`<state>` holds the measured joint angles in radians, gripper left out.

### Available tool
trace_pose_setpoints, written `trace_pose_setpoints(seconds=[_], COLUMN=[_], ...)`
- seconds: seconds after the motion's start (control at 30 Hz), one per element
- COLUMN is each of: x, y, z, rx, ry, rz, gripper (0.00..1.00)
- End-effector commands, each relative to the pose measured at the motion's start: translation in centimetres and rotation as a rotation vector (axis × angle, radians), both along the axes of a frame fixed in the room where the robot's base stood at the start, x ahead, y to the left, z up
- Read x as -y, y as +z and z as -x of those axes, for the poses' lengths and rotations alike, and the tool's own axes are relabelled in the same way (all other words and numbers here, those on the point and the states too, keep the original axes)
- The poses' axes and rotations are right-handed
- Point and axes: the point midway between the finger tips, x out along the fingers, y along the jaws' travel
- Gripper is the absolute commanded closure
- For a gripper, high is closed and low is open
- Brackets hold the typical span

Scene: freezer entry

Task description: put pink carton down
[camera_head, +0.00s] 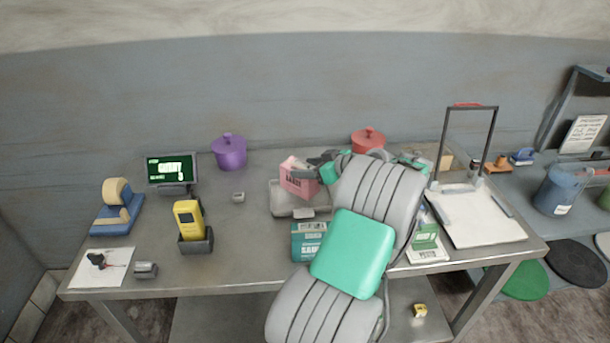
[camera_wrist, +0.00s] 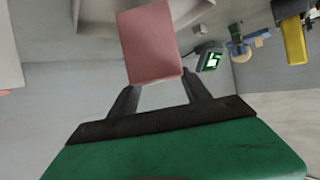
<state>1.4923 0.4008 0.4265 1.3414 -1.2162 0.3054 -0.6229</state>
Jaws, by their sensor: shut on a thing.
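The pink carton (camera_head: 297,179) is at the middle of the table, above or on a grey tray-like scale (camera_head: 284,204); I cannot tell whether it touches it. My gripper (camera_head: 318,171) is shut on the carton from its right side. In the wrist view the pink carton (camera_wrist: 151,42) sits between the two dark fingers of my gripper (camera_wrist: 158,90). My arm hides part of the table to the right of the carton.
A teal carton (camera_head: 307,241) stands in front. A purple pot (camera_head: 229,152) and a red pot (camera_head: 368,140) stand behind. A yellow handheld device (camera_head: 188,220) and a display (camera_head: 172,171) are left. A white board (camera_head: 480,216) lies right.

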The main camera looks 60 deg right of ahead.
Motion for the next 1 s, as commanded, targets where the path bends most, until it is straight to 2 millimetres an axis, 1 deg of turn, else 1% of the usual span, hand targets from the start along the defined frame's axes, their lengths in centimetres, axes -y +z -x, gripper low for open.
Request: trace_pose_setpoints(seconds=[0.1,0.3,0.63,0.67,0.9,1.0], x=[0.4,0.4,0.4,0.3,0.3,0.3], y=[-0.8,-3.6,-4.3,-4.2,-4.2,-4.2], z=[-0.7,-0.7,-0.7,-0.7,-0.7,-0.7], rx=[0.000,0.000,0.001,0.000,0.000,0.000], ry=[0.002,0.000,0.002,0.001,0.002,0.002], rz=[0.002,0.001,0.004,0.002,0.001,0.001], gripper=[1.00,1.00,1.00,0.41,0.22,0.22])
